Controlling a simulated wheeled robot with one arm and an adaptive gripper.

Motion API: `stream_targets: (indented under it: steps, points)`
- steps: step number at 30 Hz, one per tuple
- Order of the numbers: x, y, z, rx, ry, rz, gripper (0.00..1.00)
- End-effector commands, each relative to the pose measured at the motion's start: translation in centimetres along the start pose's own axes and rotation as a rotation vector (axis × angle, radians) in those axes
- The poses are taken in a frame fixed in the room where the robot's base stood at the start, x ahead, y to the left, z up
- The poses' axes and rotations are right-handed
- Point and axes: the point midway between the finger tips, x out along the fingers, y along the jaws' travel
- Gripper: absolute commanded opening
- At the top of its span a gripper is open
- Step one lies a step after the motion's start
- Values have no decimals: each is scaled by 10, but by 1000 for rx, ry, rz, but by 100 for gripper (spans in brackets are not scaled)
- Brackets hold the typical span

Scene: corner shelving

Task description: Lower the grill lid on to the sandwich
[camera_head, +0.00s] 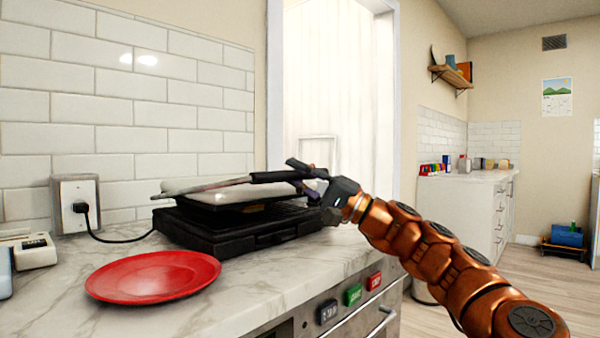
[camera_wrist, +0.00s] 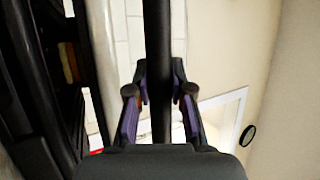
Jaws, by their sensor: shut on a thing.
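The grill stands on the marble counter; its black base (camera_head: 235,232) sits flat. Its lid (camera_head: 240,192), with a silvery top, is partly raised, with a gap between it and the base. My gripper (camera_head: 318,186) is at the lid's right front side. In the wrist view my gripper's fingers (camera_wrist: 160,80) are closed around a black bar, the lid handle (camera_wrist: 160,35). The sandwich (camera_wrist: 68,62) shows there only as a narrow strip of yellow, orange and red layers between the dark plates. In the head view I cannot make it out.
A red plate (camera_head: 152,277) lies on the counter (camera_head: 255,300) in front of the grill. A wall socket (camera_head: 76,203) with the plugged-in cord is at the left. Buttons (camera_head: 353,295) line the cabinet front below. The counter right of the plate is clear.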

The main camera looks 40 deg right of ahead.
Motion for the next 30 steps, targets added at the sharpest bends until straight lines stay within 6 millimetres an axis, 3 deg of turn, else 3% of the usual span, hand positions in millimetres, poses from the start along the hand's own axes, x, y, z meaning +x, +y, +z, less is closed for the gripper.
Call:
stream_targets:
  steps: [6, 7, 15, 25, 30]
  points:
    - [1, 6, 3, 1, -11, 10, 0]
    - [1, 7, 3, 1, -11, 10, 22]
    - [0, 6, 2, 1, -6, 9, 48]
    - [-2, 4, 1, 0, -3, 8, 48]
    - [-13, 4, 0, 0, -1, 8, 48]
